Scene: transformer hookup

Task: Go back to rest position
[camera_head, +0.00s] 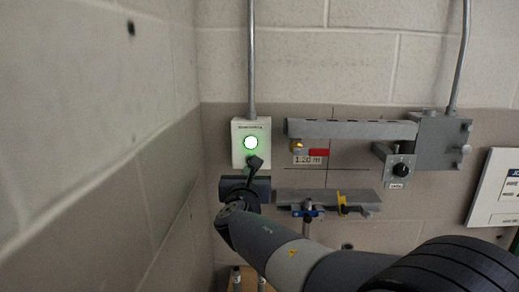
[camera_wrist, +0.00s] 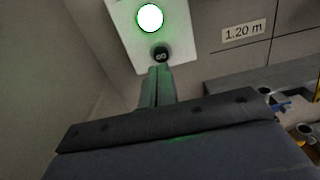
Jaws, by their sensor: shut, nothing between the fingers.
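My gripper (camera_head: 256,163) is in front of the lower part of a white box (camera_head: 239,150) on the back wall. The box carries a round button (camera_head: 251,142) lit white with a green glow. In the wrist view my gripper (camera_wrist: 160,75) is shut and empty, its tip just below the lit button (camera_wrist: 150,17), over the lower edge of the white box (camera_wrist: 122,22). A small dark round mark shows at the tip. I cannot tell whether the tip touches the box.
A block wall stands close on the left. A white panel (camera_head: 495,188) is at far right.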

